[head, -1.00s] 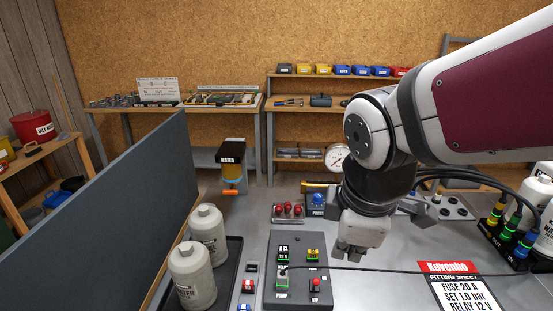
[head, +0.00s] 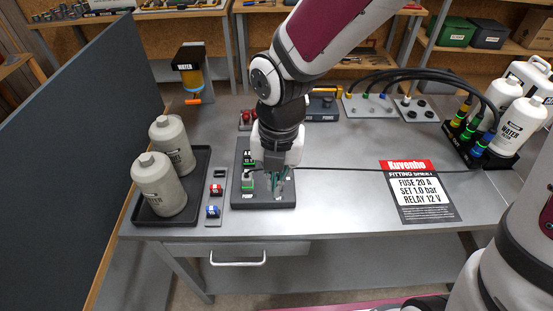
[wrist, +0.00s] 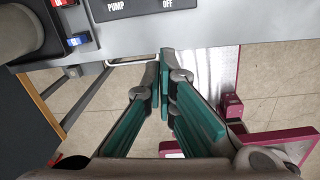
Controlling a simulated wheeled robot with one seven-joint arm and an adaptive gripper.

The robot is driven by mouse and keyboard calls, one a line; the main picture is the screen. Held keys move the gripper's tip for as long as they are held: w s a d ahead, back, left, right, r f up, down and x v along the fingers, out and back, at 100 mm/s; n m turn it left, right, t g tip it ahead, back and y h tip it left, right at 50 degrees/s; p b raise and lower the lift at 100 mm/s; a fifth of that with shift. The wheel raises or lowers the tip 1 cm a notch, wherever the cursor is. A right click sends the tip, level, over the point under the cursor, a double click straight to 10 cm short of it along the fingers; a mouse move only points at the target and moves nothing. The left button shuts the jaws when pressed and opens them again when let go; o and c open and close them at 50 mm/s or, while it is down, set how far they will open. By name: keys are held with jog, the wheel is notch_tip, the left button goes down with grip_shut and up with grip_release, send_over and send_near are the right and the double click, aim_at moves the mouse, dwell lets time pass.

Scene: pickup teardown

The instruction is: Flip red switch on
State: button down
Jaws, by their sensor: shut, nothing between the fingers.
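The dark control panel (head: 240,201) lies on the grey workbench under my gripper. A green part (head: 247,181) shows on its left side. The panel's lower edge shows in the wrist view (wrist: 140,8) with the labels PUMP and OFF. The red switch is not visible now; in the earlier head view it is at the panel's lower right, an area my gripper now covers. My gripper (head: 279,188) points down over the panel's right half, with teal finger pads; in the wrist view (wrist: 164,62) its tips are together and empty. Contact with the panel cannot be told.
Left of the panel are a strip with a red block (head: 216,189) and a blue block (head: 212,211), and a black tray (head: 199,190) with two grey canisters. A fitting sheet (head: 421,192) lies right. A dark cable runs right from the panel.

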jog(key=shift+f, duration=0.1)
jog(key=f+b, duration=0.1)
jog(key=f, duration=0.5)
jog(key=f+b, duration=0.1)
jog(key=f, duration=0.3)
jog(key=shift+w+a+f+b, duration=0.1)
jog(key=shift+w+a+b, duration=0.05)
jog(key=shift+a+b, duration=0.15)
jog(key=w, duration=0.1)
jog(key=w+r+p, duration=0.1)
jog(key=shift+w+d+r, duration=0.3)
jog(key=shift+w+d, duration=0.05)
jog(key=shift+w+d+r, duration=0.1)
jog(key=shift+w, duration=0.4)
